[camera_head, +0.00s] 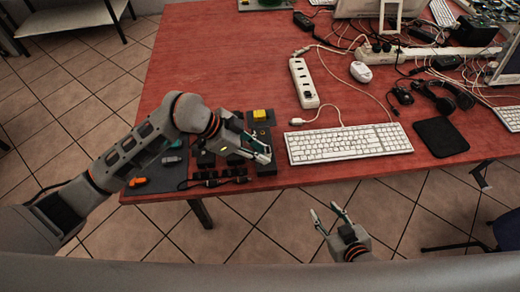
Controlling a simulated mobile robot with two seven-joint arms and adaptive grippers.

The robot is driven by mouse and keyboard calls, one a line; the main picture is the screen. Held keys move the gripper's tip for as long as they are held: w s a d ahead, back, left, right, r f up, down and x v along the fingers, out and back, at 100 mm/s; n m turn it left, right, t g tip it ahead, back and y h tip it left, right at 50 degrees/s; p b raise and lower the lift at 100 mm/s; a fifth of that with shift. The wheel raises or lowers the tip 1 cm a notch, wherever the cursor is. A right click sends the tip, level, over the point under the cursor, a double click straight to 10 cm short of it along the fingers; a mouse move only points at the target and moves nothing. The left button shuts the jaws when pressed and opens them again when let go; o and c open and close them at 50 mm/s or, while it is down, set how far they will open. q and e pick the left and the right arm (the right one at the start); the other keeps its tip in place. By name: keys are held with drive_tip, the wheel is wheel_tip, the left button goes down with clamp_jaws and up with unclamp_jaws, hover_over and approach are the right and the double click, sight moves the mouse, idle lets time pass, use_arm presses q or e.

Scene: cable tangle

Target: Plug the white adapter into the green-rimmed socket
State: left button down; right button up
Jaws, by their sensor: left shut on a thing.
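My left gripper (264,155) is low over the right part of the dark board with black blocks, at the table's front edge. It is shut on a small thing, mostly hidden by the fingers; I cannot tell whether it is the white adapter. I cannot make out a green rim on any socket for certain; a small yellow-green mark (223,150) shows among the black blocks left of the gripper. My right gripper (324,208) is open and empty, in front of the table, over the tiled floor.
A white keyboard (348,143) lies just right of my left gripper. Behind are a white power strip (303,82), a white cable plug (297,121) and a yellow block (260,115). An orange item (137,182) lies at the left.

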use_arm(q)
drive_tip(key=shift+f, duration=0.55)
drive_tip(key=c, duration=1.7)
unclamp_jaws()
drive_tip(key=v, duration=1.2)
